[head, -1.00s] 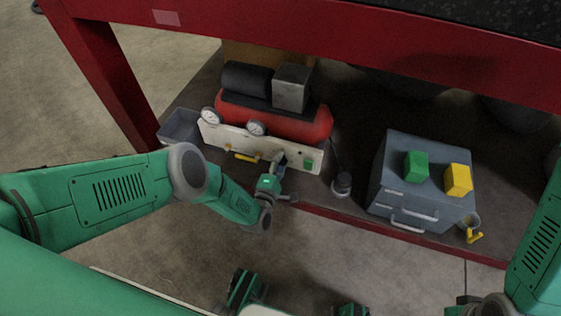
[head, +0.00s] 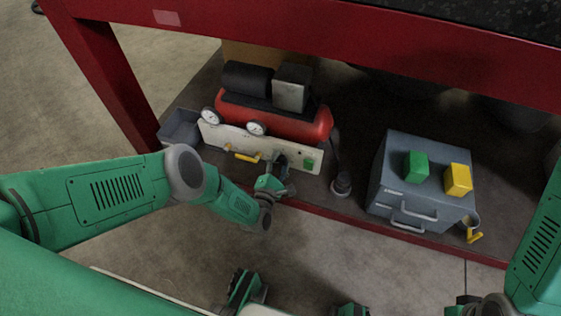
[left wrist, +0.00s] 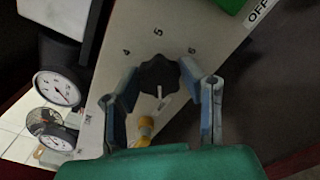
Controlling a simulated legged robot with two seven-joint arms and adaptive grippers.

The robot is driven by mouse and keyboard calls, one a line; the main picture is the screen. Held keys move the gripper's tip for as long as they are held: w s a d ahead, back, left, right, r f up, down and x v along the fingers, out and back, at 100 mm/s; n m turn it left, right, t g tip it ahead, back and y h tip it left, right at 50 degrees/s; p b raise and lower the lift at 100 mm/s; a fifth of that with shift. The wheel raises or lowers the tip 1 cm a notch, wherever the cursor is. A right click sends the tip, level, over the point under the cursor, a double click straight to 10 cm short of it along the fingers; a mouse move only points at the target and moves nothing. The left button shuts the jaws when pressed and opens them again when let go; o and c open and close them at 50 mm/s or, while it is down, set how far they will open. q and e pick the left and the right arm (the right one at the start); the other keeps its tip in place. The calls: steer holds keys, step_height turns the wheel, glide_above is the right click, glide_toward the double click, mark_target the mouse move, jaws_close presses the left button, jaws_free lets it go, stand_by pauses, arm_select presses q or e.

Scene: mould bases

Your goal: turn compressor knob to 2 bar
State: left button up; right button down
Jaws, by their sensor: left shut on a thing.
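The compressor (head: 312,124) has a red tank and a pale front panel (head: 222,136), and stands on the shelf under the red bench. In the left wrist view the dark lobed knob (left wrist: 156,74) sits on the panel, with the numbers 4, 5 and 6 printed around its far side. A white mark shows at the knob's near side; the number it points to cannot be read. My left gripper (left wrist: 160,88) is shut on the knob, one finger on each side. In the head view the left gripper (head: 280,168) hides the knob. My right gripper is out of view.
Two gauges (head: 256,128) and a yellow-handled valve (head: 246,157) are left of the gripper; a green switch (head: 309,164) is right. A grey drawer box (head: 420,180) bears a green block (head: 416,166) and a yellow block (head: 458,179). A grey bin (head: 181,128) stands at left.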

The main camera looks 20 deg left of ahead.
arm_select(q)
steer(key=shift+s+a+f, duration=0.2)
steer(key=shift+a+f, duration=0.05)
steer(key=shift+f, duration=0.1)
steer(key=o, duration=1.2)
steer(key=shift+c, duration=0.2)
steer(key=shift+w+r, duration=0.1)
steer(key=shift+d, duration=0.1)
steer(key=s, duration=0.7)
steer(key=shift+s+a, duration=0.2)
steer(key=shift+s, duration=0.05)
